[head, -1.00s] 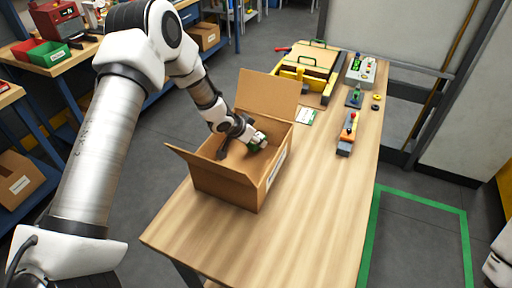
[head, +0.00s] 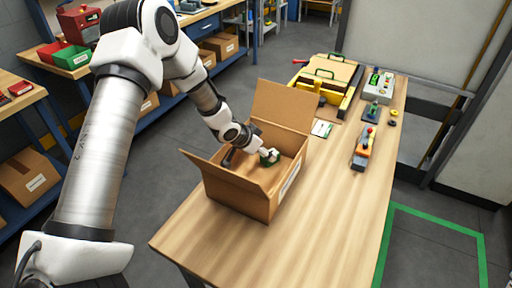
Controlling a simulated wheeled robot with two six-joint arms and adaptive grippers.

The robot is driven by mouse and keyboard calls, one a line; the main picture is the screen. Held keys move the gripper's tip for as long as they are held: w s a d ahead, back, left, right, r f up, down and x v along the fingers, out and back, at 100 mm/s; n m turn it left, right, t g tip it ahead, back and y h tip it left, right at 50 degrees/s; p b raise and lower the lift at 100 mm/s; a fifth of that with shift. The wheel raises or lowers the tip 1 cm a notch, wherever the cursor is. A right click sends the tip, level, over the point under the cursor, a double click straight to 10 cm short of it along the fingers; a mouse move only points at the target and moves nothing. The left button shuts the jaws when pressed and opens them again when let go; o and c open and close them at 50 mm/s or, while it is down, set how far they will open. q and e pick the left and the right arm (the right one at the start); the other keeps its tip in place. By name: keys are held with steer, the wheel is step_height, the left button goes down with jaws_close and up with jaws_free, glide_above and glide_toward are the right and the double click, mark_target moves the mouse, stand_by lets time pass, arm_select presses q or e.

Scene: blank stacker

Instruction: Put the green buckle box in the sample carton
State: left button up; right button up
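The green buckle box (head: 270,158) shows as a small green and white thing inside the open sample carton (head: 239,194), near its back right wall. The brown carton stands on the near left part of the wooden table with its flaps up. My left gripper (head: 245,154) reaches down into the carton from the left, right beside the box. Its fingers are small and partly hidden, so I cannot tell whether they still touch or grip the box. My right gripper is out of view.
A small card (head: 321,128) lies behind the carton. The table's front right area is clear. Shelves with cartons stand at left.

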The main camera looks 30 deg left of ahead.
arm_select(q)
steer(key=b+v, duration=0.1)
steer(key=v, duration=0.6)
steer(key=shift+s, duration=0.1)
